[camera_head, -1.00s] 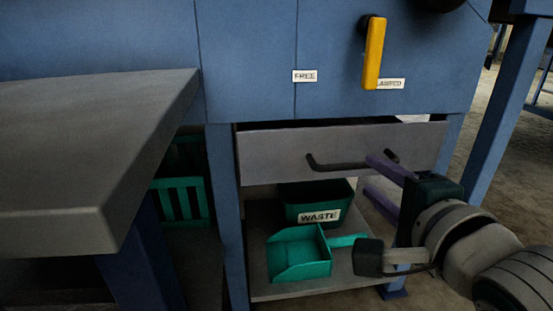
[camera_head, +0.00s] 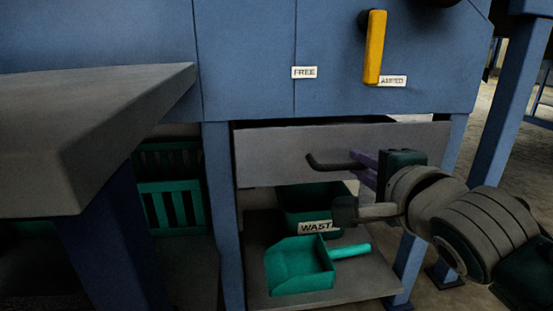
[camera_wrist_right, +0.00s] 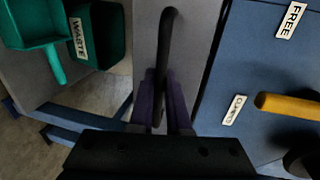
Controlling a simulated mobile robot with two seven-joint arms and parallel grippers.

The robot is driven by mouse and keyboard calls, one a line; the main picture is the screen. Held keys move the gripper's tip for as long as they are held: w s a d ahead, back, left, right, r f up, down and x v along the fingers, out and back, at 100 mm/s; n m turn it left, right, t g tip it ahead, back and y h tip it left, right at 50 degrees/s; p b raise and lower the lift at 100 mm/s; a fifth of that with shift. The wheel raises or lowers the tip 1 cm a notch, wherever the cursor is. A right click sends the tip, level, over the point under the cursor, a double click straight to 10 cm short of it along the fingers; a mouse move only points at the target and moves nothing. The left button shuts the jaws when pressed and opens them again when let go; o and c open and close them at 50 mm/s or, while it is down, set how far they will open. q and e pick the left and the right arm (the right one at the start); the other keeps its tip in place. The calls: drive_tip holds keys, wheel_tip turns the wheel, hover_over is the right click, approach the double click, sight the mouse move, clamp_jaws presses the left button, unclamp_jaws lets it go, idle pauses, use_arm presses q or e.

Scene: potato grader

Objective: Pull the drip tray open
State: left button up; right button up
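The drip tray's grey front panel (camera_head: 275,155) sits under the blue machine body, with a narrow dark gap along its top edge. Its dark bar handle (camera_head: 328,164) is on the front; in the right wrist view the handle (camera_wrist_right: 166,40) runs down between my purple fingers. My right gripper (camera_head: 365,169) is at the right part of the handle. Its fingers (camera_wrist_right: 162,100) lie close on both sides of the bar and look shut on it. The handle's right end is hidden by the gripper. My left gripper is not in view.
Below the tray, a green WASTE bin (camera_head: 295,205) and a green scoop (camera_head: 300,268) stand on a low shelf (camera_head: 350,285). A yellow lever (camera_head: 375,48) hangs above. A grey table (camera_head: 80,130) fills the left; a green crate (camera_head: 172,205) is behind it.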

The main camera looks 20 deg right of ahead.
clamp_jaws()
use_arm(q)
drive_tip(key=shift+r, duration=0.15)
use_arm(e)
drive_tip(key=shift+d+r, duration=0.1)
idle(0.8)
